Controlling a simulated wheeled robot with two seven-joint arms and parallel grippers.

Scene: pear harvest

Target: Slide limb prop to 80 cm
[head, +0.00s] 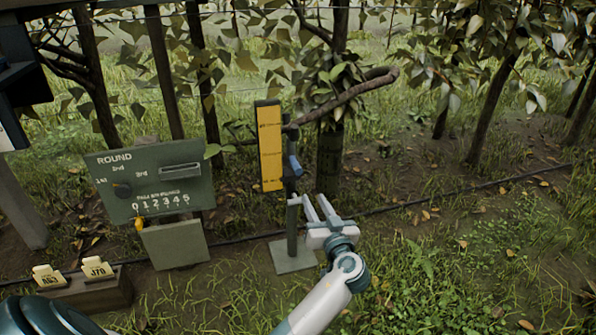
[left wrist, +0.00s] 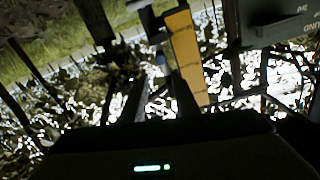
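The limb prop is a grey post on a flat base plate (head: 293,257), with an upright yellow scale (head: 270,147) on its left. A blue handle (head: 294,166) sits on the post beside the lower half of the scale. The scale's marks are too small to read. A bent limb (head: 350,95) reaches the post near its top. My left gripper (head: 315,204) is open and empty, below and slightly right of the blue handle, apart from it. In the left wrist view the yellow scale (left wrist: 186,52) shows beyond the parted fingers. My right gripper is not in view.
A green ROUND board (head: 150,180) with a dial and number row stands left of the prop. A box with two yellow tags (head: 95,268) sits at lower left. A dark hose (head: 455,190) crosses the ground. Grass at right is open; tree trunks stand behind.

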